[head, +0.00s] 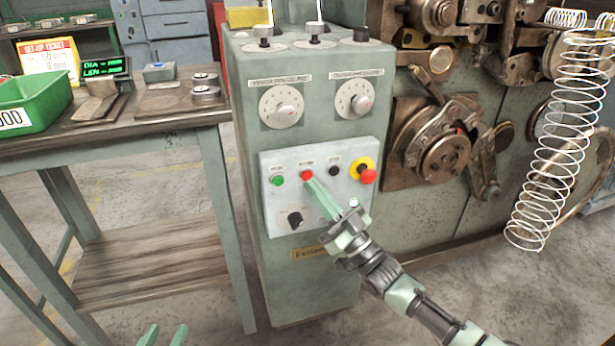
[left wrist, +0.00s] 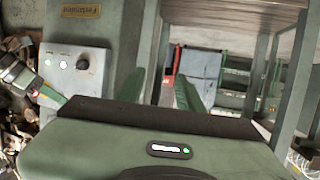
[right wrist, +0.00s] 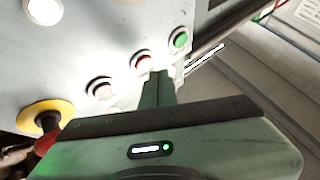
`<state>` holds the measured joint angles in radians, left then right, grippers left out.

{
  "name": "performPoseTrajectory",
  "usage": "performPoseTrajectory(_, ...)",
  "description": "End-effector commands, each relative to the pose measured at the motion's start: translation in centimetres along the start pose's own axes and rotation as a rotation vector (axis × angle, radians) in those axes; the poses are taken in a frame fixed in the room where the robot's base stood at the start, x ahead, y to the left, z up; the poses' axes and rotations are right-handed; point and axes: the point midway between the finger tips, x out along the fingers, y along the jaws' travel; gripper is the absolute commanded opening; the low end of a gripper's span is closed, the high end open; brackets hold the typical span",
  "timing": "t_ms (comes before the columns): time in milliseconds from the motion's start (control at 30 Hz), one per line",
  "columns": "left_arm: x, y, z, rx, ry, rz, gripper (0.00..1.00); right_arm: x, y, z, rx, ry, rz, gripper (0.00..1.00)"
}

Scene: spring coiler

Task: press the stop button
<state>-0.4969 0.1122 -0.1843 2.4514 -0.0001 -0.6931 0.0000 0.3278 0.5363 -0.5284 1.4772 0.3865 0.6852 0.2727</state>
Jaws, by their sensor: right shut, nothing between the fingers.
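A small red push button (head: 306,175) sits on the pale control panel (head: 268,215) between a green button (head: 278,180) and a black one (head: 333,170). My right gripper (head: 311,184) is shut and empty, its tips at the red button and overlapping its lower edge in the head view. In the right wrist view the tips (right wrist: 159,76) show just beside the red button (right wrist: 142,60); I cannot tell whether they touch it. My left gripper (head: 163,336) is open and empty, low at the front, away from the panel. The button labels are too small to read.
A red mushroom button with a yellow collar (head: 363,170) is at the panel's right, and a black selector knob (head: 295,219) is below. Two dials (head: 281,106) sit above. The workbench (head: 160,112) stands left; the coiler's metal parts and wire spring (head: 560,130) are right.

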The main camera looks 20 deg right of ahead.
Motion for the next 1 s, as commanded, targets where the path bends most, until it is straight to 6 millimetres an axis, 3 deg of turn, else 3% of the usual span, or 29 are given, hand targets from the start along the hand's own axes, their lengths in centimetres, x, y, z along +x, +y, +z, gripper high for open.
performPoseTrajectory(700, 0.2, 0.3, -2.5, 0.000, 0.123, 0.007, 0.36, 0.6, 0.4, 0.4, 0.000, 0.000, 0.000, 0.00)
performPoseTrajectory(1000, 0.2, 0.3, -2.4, 0.000, 0.120, 0.008, 0.36, 0.6, 0.4, 0.4, 0.000, 0.000, 0.000, 0.00)
